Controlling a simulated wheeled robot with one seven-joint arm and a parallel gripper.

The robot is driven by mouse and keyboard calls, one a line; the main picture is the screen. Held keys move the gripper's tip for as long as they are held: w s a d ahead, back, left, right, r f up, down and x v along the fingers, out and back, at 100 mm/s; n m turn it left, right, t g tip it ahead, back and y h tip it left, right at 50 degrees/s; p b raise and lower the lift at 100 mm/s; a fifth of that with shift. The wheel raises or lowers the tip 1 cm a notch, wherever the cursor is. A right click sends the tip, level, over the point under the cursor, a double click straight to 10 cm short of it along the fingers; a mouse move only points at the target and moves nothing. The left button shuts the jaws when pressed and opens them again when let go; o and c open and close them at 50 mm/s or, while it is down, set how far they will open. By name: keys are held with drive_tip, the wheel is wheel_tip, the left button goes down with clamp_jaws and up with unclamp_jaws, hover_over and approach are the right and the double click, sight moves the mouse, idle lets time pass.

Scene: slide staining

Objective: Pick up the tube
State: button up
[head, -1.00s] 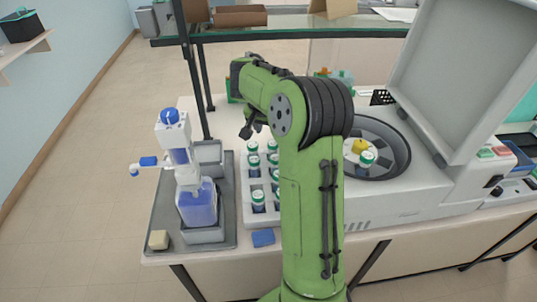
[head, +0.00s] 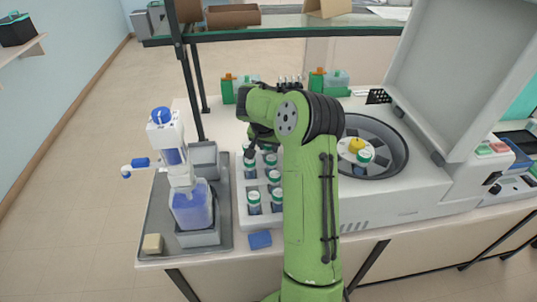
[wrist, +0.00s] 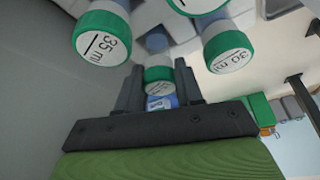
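Several tubes with green-rimmed white caps stand in a pale rack (head: 244,219) left of my arm in the head view; a front one is the tube (head: 253,203). My gripper (head: 251,155) points down over the back part of the rack. In the wrist view, my gripper (wrist: 160,82) has its two fingers apart, with a green-capped tube (wrist: 158,80) showing between them. I cannot tell whether the fingers touch it. Nearby caps read "35 ml" (wrist: 103,40) and "30 ml" (wrist: 230,52). My arm hides part of the rack.
A grey tray (head: 152,220) with a blue-capped dispenser (head: 163,130) stands left of the rack. A blue block (head: 260,239) lies in front. An open centrifuge (head: 405,195) holding a few tubes is to the right. A glass shelf (head: 280,36) spans behind.

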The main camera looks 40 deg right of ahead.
drive_tip(key=shift+c, duration=1.3)
